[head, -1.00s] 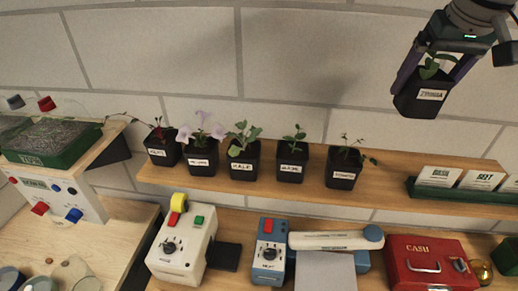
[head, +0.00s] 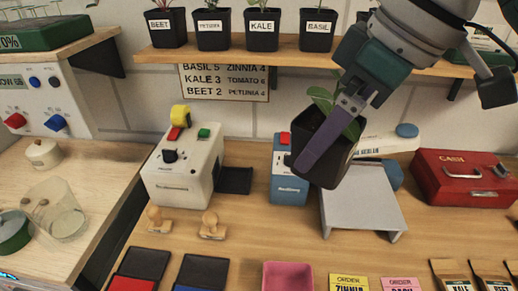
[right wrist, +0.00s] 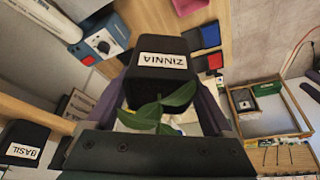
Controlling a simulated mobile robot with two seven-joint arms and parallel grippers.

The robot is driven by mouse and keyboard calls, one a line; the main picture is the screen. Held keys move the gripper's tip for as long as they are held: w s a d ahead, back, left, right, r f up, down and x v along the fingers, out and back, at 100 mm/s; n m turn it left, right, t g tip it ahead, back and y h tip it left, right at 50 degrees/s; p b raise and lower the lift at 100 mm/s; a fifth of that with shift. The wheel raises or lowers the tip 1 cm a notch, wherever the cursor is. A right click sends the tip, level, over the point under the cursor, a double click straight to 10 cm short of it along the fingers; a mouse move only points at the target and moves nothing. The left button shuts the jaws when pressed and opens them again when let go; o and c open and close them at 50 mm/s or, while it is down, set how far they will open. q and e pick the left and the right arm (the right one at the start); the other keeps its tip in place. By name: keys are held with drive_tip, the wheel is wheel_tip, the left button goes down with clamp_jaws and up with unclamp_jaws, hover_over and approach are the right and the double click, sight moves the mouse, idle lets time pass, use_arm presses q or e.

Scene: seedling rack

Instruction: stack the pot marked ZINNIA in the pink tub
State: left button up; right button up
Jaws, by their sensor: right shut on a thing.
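The ZINNIA pot (head: 312,130) is black with a green seedling. My right gripper (head: 325,150) is shut on it and holds it tilted in the air, above the counter and in front of the blue-and-white device. In the right wrist view the label of the ZINNIA pot (right wrist: 160,62) reads clearly, with the fingers on both sides of the pot. The pink tub (head: 288,276) is at the bottom edge of the head view, partly cut off, below and left of the held pot. It also shows in the right wrist view (right wrist: 188,5). My left gripper is not in view.
Pots marked BEET, PETUNIA, KALE and BASIL (head: 318,28) stand on the shelf. A grey stand (head: 360,200), a blue device (head: 288,180) and a red cash box (head: 465,175) are on the counter. Ink pads (head: 203,272) lie left of the tub, order cards (head: 349,284) right of it.

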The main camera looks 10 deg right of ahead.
drive_tip(key=s+a+f+n+b, duration=0.2)
drive_tip(key=s+a+f, duration=0.2)
drive_tip(key=s+f, duration=0.1)
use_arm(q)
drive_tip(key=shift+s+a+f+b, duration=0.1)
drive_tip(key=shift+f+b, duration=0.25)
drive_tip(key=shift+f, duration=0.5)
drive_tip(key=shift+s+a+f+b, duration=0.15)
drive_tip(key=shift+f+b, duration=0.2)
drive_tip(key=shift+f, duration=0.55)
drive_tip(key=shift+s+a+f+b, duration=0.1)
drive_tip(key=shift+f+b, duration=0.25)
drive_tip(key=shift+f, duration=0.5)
use_arm(e)
drive_tip(key=shift+y, duration=0.3)
drive_tip(key=shift+f, duration=9.2)
drive_tip(key=shift+f+b, duration=0.3)
drive_tip(key=shift+f, duration=0.1)
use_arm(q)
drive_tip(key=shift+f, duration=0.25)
use_arm(e)
drive_tip(key=o, duration=1.3)
drive_tip(key=shift+g, duration=0.3)
